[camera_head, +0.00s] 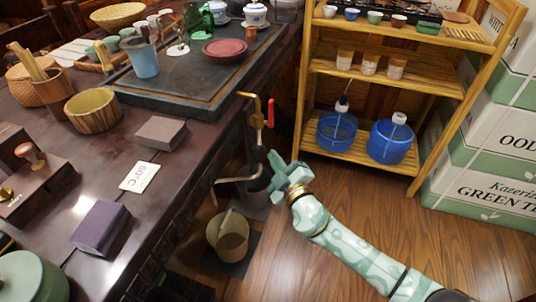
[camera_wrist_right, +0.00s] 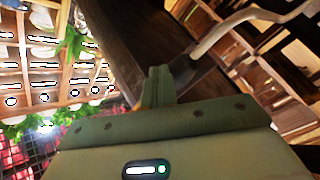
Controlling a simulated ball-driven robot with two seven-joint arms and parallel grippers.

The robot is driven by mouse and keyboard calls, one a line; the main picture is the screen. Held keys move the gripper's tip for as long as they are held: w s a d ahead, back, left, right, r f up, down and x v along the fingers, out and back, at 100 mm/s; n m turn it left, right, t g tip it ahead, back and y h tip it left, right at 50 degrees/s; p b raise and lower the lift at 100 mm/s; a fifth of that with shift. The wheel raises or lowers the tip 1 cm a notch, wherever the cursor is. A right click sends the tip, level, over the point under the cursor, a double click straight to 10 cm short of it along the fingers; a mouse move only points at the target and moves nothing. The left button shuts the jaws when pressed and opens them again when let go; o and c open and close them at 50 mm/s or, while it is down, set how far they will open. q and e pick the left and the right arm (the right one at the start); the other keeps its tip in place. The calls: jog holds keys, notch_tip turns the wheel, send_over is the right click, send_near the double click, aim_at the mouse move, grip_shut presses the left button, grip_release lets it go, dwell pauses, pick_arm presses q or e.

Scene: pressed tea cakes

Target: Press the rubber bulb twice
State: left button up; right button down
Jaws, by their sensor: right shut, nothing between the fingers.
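My right gripper (camera_head: 277,165) is shut and empty beside the table's right side, above the wood floor. It also shows in the right wrist view (camera_wrist_right: 161,84), with its fingers together. Close to its left in the head view is a bent metal pipe (camera_head: 232,181) with a dark rounded piece (camera_head: 259,181) at its right end. This piece may be the rubber bulb, but I cannot tell for sure. Whether the gripper touches it is not clear. A bent pale pipe (camera_wrist_right: 240,20) crosses the upper right of the wrist view. My left gripper is not in view.
A brass pipe (camera_head: 250,95) with a red lever (camera_head: 271,113) rises beside the dark table (camera_head: 185,165). A bucket (camera_head: 231,240) stands on the floor below. A wooden shelf (camera_head: 435,85) holds blue jugs (camera_head: 392,142). Green-and-white boxes (camera_head: 490,190) stand at the right.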

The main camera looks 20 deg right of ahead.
jog(key=shift+w+a, duration=0.1)
jog(key=shift+a, duration=0.05)
dwell(0.6)
jog(key=shift+s+d, duration=0.6)
jog(key=shift+d, duration=0.25)
jog(key=s+d, duration=0.1)
jog(key=s+d+b, duration=0.1)
jog(key=d, duration=0.2)
jog(key=shift+s+d, duration=0.15)
jog(key=shift+s, duration=0.25)
dwell(0.4)
